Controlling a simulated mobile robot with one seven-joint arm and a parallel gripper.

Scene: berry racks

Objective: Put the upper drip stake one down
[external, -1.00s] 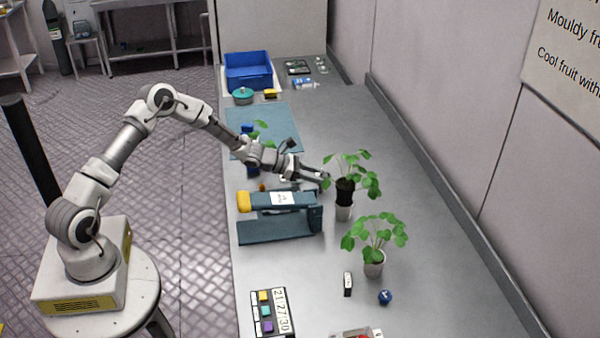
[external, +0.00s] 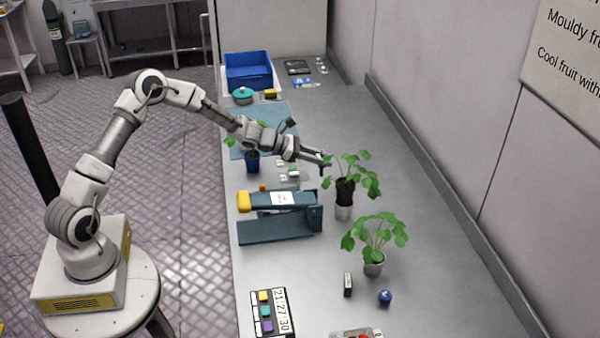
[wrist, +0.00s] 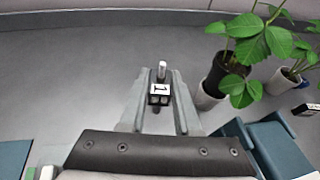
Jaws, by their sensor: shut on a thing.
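My gripper (wrist: 157,98) is shut on a small drip stake (wrist: 159,94) with a white peg top and a tag marked 1. The tag sits between the two fingers in the wrist view, and its lower part is hidden. In the external view my gripper (external: 322,160) is above the grey bench, just left of a leafy plant in a black pot (external: 345,190). The stake is too small to make out clearly there. The black pot stands in a pale holder (external: 343,212) and also shows right of my gripper in the wrist view (wrist: 219,72).
A teal device with a yellow end (external: 280,200) stands below my gripper. A second plant in a pale pot (external: 373,268), a small dark block (external: 348,284) and a blue ball (external: 385,298) are nearer. A blue-potted plant (external: 252,163) is left. The bench right of the plants is clear.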

